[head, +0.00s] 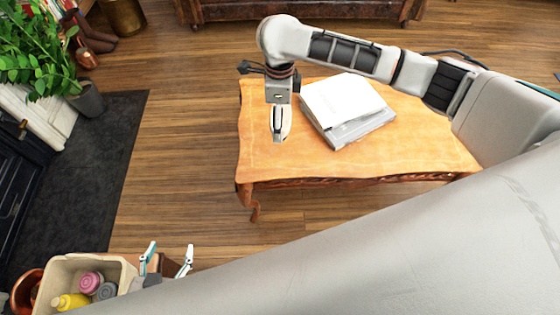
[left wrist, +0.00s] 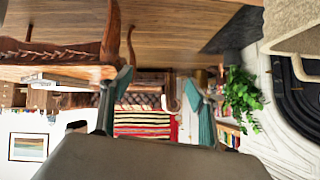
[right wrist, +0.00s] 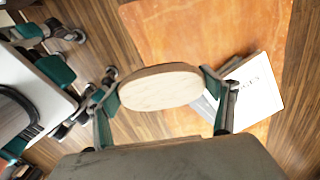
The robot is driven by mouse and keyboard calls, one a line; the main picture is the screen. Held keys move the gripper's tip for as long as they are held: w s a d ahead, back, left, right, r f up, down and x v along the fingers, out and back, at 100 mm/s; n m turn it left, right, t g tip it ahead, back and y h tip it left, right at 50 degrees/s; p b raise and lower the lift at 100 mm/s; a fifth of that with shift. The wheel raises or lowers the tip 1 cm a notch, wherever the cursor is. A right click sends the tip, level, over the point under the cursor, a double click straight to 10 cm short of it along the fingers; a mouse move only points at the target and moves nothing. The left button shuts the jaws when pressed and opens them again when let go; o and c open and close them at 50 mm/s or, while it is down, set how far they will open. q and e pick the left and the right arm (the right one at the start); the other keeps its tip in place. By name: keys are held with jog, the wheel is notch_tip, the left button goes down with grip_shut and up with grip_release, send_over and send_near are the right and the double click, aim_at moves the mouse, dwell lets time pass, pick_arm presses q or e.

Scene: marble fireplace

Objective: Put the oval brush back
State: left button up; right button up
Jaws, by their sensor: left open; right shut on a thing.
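The oval brush shows in the right wrist view as a pale wooden oval (right wrist: 160,88) with a darker edge. My right gripper (right wrist: 158,86) is shut on it, a finger at each end. In the head view my right gripper (head: 279,132) points down over the left part of the wooden table (head: 268,155); the brush there is a small pale shape seen nearly edge-on. My left gripper (head: 171,250) is open and empty at the lower left, just right of a beige bin (head: 60,265). Its spread fingers also show in the left wrist view (left wrist: 160,88). Bristles are not visible.
The bin holds a pink item (head: 91,282), a yellow bottle (head: 70,301) and a grey item. Stacked books (head: 345,108) lie on the table, right of my right gripper. A potted plant (head: 88,98) stands at the upper left. The floor between bin and table is clear.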

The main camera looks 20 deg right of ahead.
jog(key=shift+f+n, duration=0.35)
jog(key=shift+n, duration=0.25)
notch_tip(320, 180, down, 8)
jog(key=b, duration=0.4)
send_over(279, 162)
notch_tip(279, 162, down, 6)
jog(key=shift+r, duration=0.1)
jog(key=shift+f+b, duration=0.3)
notch_tip(279, 162, down, 5)
jog(key=shift+s+f+b, duration=0.1)
jog(key=shift+b, duration=0.8)
jog(key=shift+f, duration=0.3)
jog(key=shift+r, duration=0.2)
jog(key=shift+f, duration=0.25)
jog(key=o, duration=1.2)
jog(key=shift+c, duration=0.2)
pick_arm(q)
jog(key=shift+w+d+f+h, duration=0.3)
jog(key=shift+w+d+f, duration=0.25)
jog(key=shift+d+f, duration=0.1)
jog(key=shift+s, duration=0.15)
pick_arm(e)
jog(key=shift+r, duration=0.1)
